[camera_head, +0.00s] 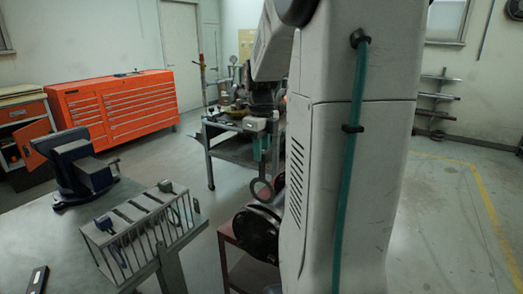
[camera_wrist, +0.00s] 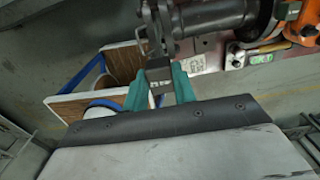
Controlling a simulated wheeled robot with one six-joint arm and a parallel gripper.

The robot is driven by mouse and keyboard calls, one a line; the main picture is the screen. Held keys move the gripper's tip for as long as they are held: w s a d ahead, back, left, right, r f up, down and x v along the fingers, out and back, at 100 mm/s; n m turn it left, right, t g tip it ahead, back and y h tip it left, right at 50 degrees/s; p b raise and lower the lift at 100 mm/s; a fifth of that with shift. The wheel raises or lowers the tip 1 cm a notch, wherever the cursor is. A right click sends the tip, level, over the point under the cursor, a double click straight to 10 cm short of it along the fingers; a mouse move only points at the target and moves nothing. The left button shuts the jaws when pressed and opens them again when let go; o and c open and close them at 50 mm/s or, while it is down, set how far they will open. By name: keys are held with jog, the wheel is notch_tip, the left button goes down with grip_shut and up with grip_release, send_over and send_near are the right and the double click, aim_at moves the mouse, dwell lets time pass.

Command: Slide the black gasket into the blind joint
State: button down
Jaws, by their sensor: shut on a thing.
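My gripper (camera_head: 262,150) has teal fingers, points down and is shut on the tab of the dark ring-shaped gasket (camera_head: 252,190). The ring hangs upright below the fingers, above the dark round flanges of the joint (camera_head: 258,233), and looks apart from them. In the wrist view the fingers (camera_wrist: 158,84) pinch the gasket's grey tab (camera_wrist: 158,73). Dark metal pipework with flanges (camera_wrist: 212,20) lies beyond the fingers there. The joint's gap is not clear in either view, and my arm hides part of the joint in the head view.
A red stand (camera_head: 231,250) is under the joint. A slotted metal rack (camera_head: 145,225) and a blue vise (camera_head: 85,172) are on the left bench. A cluttered cart (camera_head: 225,160) stands behind. In the wrist view, an orange tool (camera_wrist: 303,22) and green level (camera_wrist: 262,58) lie right.

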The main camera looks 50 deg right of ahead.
aim_at(261, 178)
jog(key=shift+f, duration=8.55)
jog(key=c, duration=1.1)
grip_release()
jog(key=shift+o, duration=0.2)
notch_tip(261, 178, up, 8)
jog(key=shift+f, duration=0.1)
